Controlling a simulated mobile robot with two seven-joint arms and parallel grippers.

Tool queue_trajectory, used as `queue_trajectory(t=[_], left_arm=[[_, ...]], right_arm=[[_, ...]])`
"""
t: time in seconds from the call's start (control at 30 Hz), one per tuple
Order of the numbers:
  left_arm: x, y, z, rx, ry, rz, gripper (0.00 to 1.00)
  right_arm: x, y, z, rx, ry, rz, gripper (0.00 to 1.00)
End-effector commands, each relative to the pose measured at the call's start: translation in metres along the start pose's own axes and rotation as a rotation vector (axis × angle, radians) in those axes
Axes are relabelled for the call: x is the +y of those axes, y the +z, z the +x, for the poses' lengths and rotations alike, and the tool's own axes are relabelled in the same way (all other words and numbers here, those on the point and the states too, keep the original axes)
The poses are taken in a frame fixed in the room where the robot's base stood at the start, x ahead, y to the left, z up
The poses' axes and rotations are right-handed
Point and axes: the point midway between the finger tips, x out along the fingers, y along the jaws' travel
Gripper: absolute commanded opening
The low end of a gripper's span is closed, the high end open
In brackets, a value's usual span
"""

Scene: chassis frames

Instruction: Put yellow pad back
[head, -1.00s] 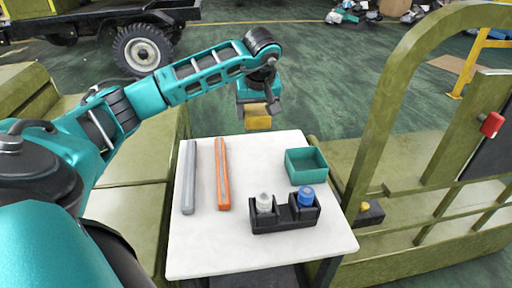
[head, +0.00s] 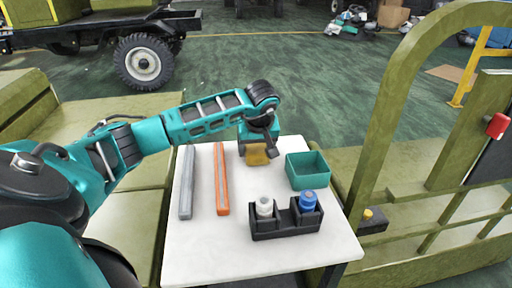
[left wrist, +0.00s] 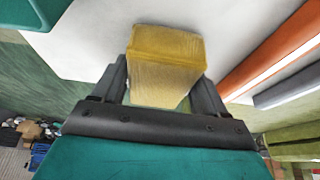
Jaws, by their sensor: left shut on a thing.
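The yellow pad (head: 257,156) is a small yellow block in my left gripper (head: 257,148), over the far part of the white table (head: 225,245). In the left wrist view the pad (left wrist: 165,65) sits between both fingers of the left gripper (left wrist: 165,85), which is shut on it. In the head view the pad is left of the open teal bin (head: 307,170) and right of the orange bar (head: 221,180). I cannot tell whether the pad touches the table. My right gripper is in neither view.
A grey bar (head: 187,182) lies left of the orange one. A black holder (head: 285,220) with a white bottle (head: 265,207) and a blue bottle (head: 308,201) stands near the right front. The table's front left is clear. A green frame (head: 378,110) rises at the right.

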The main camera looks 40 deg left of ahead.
Motion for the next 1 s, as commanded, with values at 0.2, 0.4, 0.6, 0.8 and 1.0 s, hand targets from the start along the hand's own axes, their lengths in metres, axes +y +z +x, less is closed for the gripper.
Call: queue_trajectory(t=[0.2,0.4,0.6,0.8,1.0], left_arm=[[0.0,0.001,0.002,0.0,0.0,0.0,0.86],[0.0,0.001,0.002,0.0,0.0,0.0,0.99],[0.0,0.0,0.0,0.0,0.0,0.0,0.99],[0.0,-0.003,-0.026,0.003,0.003,0.001,0.99],[0.0,-0.003,-0.071,0.004,0.001,0.001,0.99]], right_arm=[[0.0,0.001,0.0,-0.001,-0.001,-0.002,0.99],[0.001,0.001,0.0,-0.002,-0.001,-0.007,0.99],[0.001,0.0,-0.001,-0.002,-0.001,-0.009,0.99],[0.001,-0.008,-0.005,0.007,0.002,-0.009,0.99],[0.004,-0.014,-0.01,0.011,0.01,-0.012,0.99]])
